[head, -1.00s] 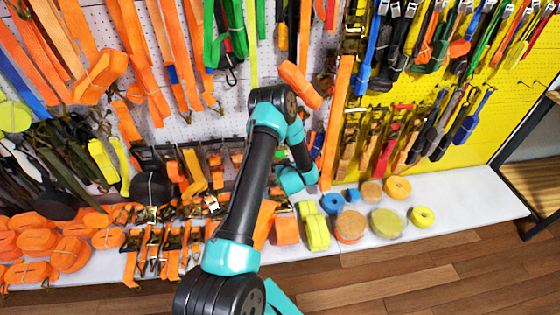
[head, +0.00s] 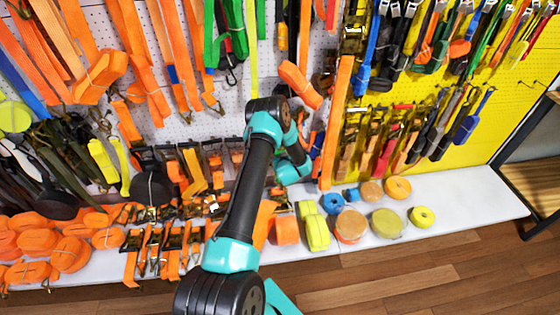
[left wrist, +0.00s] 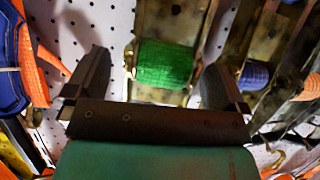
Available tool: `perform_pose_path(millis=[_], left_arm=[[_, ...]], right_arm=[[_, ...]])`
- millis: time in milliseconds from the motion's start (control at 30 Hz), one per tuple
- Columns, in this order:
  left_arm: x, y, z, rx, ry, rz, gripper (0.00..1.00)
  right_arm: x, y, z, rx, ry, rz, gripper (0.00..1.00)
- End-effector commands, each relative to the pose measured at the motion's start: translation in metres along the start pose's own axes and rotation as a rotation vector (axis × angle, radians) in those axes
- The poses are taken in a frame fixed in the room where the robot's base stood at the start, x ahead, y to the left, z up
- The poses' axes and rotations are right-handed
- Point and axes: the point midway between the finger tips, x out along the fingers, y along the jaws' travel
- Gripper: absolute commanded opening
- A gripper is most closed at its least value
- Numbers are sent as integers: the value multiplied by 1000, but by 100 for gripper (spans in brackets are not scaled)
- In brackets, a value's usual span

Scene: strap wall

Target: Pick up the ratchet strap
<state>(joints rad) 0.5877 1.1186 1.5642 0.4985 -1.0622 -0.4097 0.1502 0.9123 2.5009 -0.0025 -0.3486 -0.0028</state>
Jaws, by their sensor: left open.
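In the left wrist view my left gripper (left wrist: 155,64) is open, with one dark finger on each side. A green rolled strap on a metal ratchet (left wrist: 165,63) shows between and beyond the fingers. I cannot tell whether the fingers touch it. In the head view my left arm reaches up to the wall and its wrist is bent toward the hanging ratchet straps; its fingertips are hidden there. Ratchet straps with metal buckles (head: 375,140) hang on the yellow panel. My right gripper is not in view.
A blue ratchet strap (left wrist: 254,76) hangs right of the green one, and a blue-and-orange strap (left wrist: 8,65) is at the left. A hanging orange strap (head: 337,125) is close to my wrist. Strap rolls (head: 350,225) stand on the white shelf (head: 470,212), whose right end is clear.

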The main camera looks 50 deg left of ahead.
Motion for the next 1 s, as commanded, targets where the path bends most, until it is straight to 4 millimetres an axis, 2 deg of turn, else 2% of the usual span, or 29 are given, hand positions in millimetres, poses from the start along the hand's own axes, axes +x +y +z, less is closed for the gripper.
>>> perform_pose_path(millis=[100,300,800,1000], left_arm=[[17,-3,3,-1,0,-2,100],[34,-2,3,0,-1,-1,100],[35,-2,2,0,-2,0,100],[35,-2,2,0,-2,0,81]], right_arm=[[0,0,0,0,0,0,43],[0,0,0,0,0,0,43],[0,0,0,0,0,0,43],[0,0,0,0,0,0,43]])
